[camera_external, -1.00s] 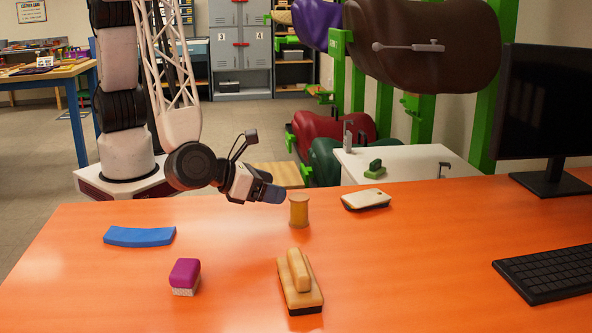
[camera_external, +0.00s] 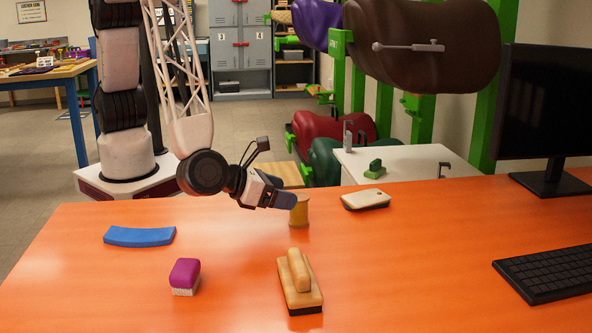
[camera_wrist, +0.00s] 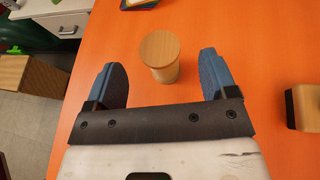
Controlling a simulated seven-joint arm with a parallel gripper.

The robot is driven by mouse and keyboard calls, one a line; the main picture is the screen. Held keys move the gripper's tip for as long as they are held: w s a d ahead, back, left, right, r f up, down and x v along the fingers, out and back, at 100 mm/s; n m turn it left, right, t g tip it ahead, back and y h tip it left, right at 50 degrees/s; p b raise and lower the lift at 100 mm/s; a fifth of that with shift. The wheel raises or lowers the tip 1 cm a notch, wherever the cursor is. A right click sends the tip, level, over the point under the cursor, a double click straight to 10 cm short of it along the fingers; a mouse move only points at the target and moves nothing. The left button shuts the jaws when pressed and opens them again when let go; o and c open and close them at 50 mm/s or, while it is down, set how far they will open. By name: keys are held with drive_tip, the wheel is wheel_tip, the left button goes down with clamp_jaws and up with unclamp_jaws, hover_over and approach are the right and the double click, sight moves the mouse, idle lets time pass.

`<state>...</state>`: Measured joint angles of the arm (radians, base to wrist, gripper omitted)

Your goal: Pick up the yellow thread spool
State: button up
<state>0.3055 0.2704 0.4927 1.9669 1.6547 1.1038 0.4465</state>
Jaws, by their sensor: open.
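The yellow thread spool (camera_external: 299,212) stands upright on the orange table, towards its far edge. In the wrist view the spool (camera_wrist: 160,56) shows its round wooden top and lies between the lines of the two blue fingers, slightly beyond their tips. My gripper (camera_external: 287,201) comes in low from the left in the external view, and a fingertip overlaps the spool's upper left side there. In the wrist view my gripper (camera_wrist: 162,80) is open and holds nothing. I cannot tell whether a finger touches the spool.
On the orange table (camera_external: 400,270) are a white-topped brush (camera_external: 366,199), a wooden-handled brush (camera_external: 300,283), a magenta brush (camera_external: 185,275) and a blue curved piece (camera_external: 140,236). A monitor (camera_external: 548,110) and keyboard (camera_external: 550,272) stand at the right.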

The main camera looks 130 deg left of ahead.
sight(301, 196)
drive_tip(key=shift+x, duration=2.6)
drive_tip(key=c, duration=1)
drive_tip(key=shift+r, duration=0.15)
drive_tip(key=shift+r, duration=0.6)
drive_tip(key=shift+s+r, duration=0.15)
drive_tip(key=shift+r, duration=0.4)
drive_tip(key=shift+s+r, duration=0.15)
drive_tip(key=shift+r, duration=0.45)
drive_tip(key=s+r, duration=0.1)
drive_tip(key=s, duration=1.4)
drive_tip(key=shift+s+a, duration=0.25)
drive_tip(key=shift+r, duration=0.15)
